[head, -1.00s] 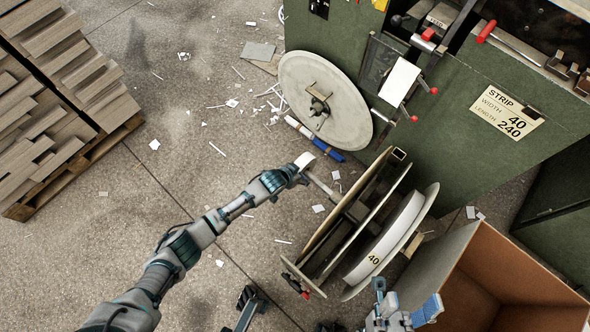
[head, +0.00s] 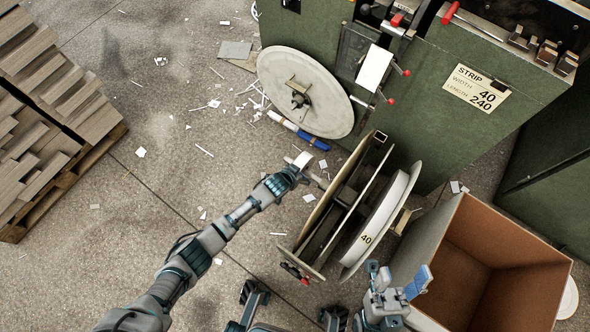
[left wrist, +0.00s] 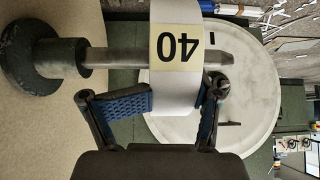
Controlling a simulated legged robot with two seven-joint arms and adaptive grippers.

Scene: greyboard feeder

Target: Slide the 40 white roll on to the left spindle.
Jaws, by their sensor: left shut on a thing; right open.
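The 40 white roll (left wrist: 178,88) is in my left gripper (left wrist: 165,100), whose two blue pads close on its sides. Its 40 label (left wrist: 178,46) faces the camera. In the head view the roll (head: 303,159) is small at the tip of my left gripper (head: 296,168). The left spindle (left wrist: 115,56) is a grey rod from a dark hub. It shows on both sides of the roll; whether it passes through or behind is unclear. In the head view the spindle (head: 318,180) points left from the stand.
Another white roll marked 40 (head: 366,240) sits on the stand's right side. An open cardboard box (head: 425,252) is right of it. A large pale disc (head: 325,105) fronts the green machine (head: 440,135). Scraps litter the floor; stacked boards (head: 40,140) stand left.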

